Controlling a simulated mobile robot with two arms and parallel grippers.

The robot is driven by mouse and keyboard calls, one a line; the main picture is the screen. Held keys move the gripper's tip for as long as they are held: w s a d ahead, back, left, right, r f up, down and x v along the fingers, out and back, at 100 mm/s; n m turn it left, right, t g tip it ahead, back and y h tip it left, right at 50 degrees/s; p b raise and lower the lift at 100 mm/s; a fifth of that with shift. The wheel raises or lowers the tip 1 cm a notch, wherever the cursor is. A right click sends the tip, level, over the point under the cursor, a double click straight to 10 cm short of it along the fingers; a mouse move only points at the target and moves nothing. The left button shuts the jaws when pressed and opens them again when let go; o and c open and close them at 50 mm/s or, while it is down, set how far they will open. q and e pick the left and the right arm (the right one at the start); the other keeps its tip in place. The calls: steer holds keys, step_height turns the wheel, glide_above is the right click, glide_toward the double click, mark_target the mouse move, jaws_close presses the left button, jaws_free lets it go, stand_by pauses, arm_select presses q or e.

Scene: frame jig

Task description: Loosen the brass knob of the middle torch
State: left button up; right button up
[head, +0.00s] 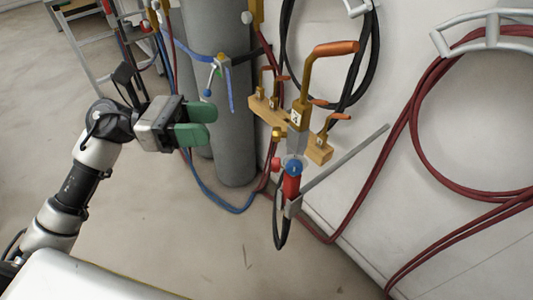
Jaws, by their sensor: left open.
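A torch-like tool (292,185) with a red and blue grip stands upright in the middle of the view. A small brass knob (278,134) shows at the left side of this clamp, and a red knob (276,163) sits lower, beside the blue one. My left gripper (207,123) has green finger pads, is open and empty, and points right. It is left of the brass knob and apart from it. My right gripper is not in view.
A grey cylinder (232,150) stands just behind my left gripper. Red hoses (424,150) hang on the wall at the right. A grey rod (345,160) slants out from the tool. The floor in front is clear.

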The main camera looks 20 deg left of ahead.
mark_target(278, 134)
arm_select(q)
steer(key=d+m+p, duration=0.1)
steer(key=d+p, duration=0.1)
steer(key=d, duration=0.9)
steer(key=shift+w+g+y+p, duration=0.25)
steer(key=shift+g+y+p, duration=0.05)
steer(key=shift+g+p, duration=0.1)
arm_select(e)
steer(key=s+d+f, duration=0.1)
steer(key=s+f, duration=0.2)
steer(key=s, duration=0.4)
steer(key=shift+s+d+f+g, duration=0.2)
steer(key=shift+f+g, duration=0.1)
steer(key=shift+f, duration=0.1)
arm_select(q)
steer(key=shift+c, duration=0.5)
steer(key=c, duration=0.8)
